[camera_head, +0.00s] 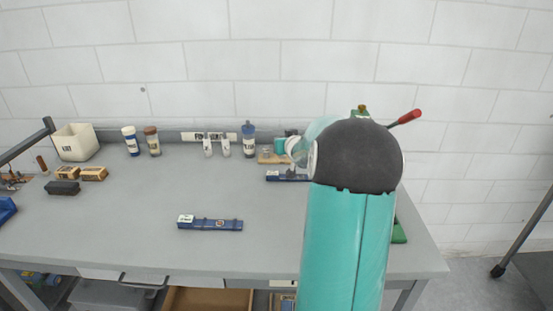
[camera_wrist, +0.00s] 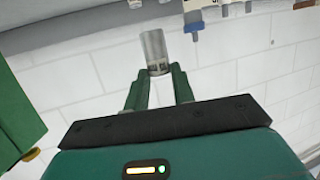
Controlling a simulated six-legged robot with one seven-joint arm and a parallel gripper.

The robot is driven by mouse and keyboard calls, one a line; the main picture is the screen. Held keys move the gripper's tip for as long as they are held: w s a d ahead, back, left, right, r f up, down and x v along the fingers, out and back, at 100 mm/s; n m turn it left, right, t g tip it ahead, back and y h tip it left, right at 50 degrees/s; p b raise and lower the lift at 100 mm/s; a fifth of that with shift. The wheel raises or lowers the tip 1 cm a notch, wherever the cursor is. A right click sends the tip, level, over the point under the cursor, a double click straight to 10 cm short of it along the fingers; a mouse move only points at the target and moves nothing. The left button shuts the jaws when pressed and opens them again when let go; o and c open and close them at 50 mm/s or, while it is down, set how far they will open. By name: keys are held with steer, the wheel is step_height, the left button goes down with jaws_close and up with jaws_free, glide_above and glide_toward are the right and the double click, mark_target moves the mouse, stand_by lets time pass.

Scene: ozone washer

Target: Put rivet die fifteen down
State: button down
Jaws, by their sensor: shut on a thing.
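My gripper (camera_wrist: 158,74) shows in the wrist view with its two green fingers closed around the lower part of a small grey metal cylinder, which I take to be rivet die fifteen (camera_wrist: 153,47). A small dark-marked label shows near the fingers. The cylinder is held clear of the surfaces around it, as far as I can see. In the head view my own teal arm covers the right part of the grey bench (camera_head: 140,215), and I cannot make out the die there.
A blue block (camera_head: 210,223) lies at the bench's middle front, another (camera_head: 285,177) farther back. Bottles (camera_head: 248,140), a white bin (camera_head: 75,142) and small boxes (camera_head: 93,174) stand at the back and left. A red-tipped lever (camera_head: 408,117) sticks out behind my arm. The bench centre is mostly clear.

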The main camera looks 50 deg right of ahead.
steer(key=s+d+r, duration=0.1)
steer(key=s+d, duration=0.2)
steer(key=d, duration=0.1)
steer(key=shift+m+g+h, duration=0.3)
steer(key=shift+h, duration=0.1)
steer(key=w+d+f, duration=0.2)
steer(key=d+f, duration=0.1)
steer(key=w+d+f, duration=0.3)
steer(key=d, duration=0.1)
steer(key=w+d+f, duration=0.3)
steer(key=shift+d, duration=0.25)
steer(key=shift+w+d+f, duration=0.3)
steer(key=shift+f, duration=1.6)
steer(key=shift+f, duration=0.2)
steer(key=c, duration=1.2)
jaws_free()
steer(key=shift+o, duration=0.2)
